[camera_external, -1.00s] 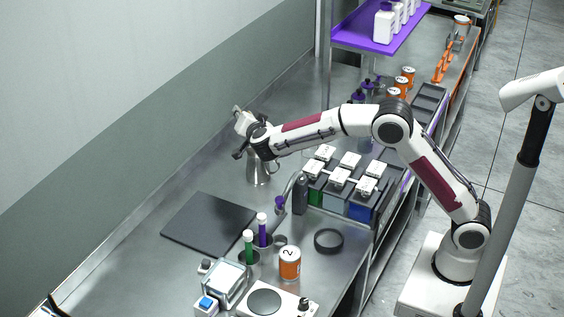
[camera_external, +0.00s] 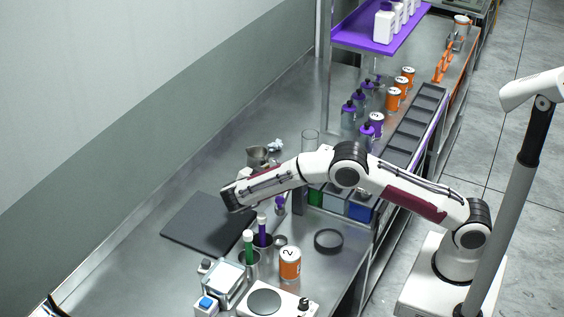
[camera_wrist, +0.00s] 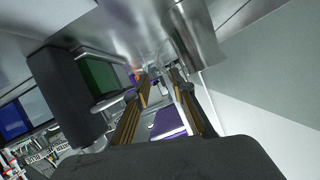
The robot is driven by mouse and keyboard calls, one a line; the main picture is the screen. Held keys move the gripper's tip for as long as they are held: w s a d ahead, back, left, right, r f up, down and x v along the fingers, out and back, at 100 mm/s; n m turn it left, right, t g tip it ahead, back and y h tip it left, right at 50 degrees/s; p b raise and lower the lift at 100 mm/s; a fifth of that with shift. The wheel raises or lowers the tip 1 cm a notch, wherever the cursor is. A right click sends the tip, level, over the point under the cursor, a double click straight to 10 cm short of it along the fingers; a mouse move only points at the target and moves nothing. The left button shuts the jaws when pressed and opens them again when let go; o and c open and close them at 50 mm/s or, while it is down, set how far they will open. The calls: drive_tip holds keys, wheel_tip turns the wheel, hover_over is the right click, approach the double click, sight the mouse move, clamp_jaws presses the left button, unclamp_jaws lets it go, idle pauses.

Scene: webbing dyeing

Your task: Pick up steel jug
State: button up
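The steel jug (camera_external: 257,156) stands on the steel counter behind my wrist in the external view. Its rim shows, and my arm hides its lower part. In the wrist view, a shiny steel cylinder that looks like the jug (camera_wrist: 195,36) is at the top right, close to the right finger. My gripper (camera_wrist: 160,77) has its two fingers apart with a gap between them. It points along the counter, and nothing is held between the fingers. I cannot tell whether a finger touches the jug. In the external view the fingers are hidden behind my wrist.
A black mat (camera_external: 190,222) lies under and left of my wrist. Tubes with green (camera_external: 248,240) and purple (camera_external: 262,232) contents stand in front. Dye tanks (camera_external: 359,208) are to the right, with a clear cylinder (camera_external: 310,143) behind. A dark block (camera_wrist: 65,95) fills the wrist view's left.

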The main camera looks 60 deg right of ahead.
drive_tip(key=shift+d, duration=0.1)
drive_tip(key=shift+x, duration=1.25)
drive_tip(key=shift+f, duration=0.1)
drive_tip(key=shift+f+x, duration=0.15)
drive_tip(key=shift+x, duration=1.15)
drive_tip(key=shift+f+x, duration=0.15)
drive_tip(key=shift+x, duration=1.1)
drive_tip(key=shift+w, duration=0.1)
clamp_jaws()
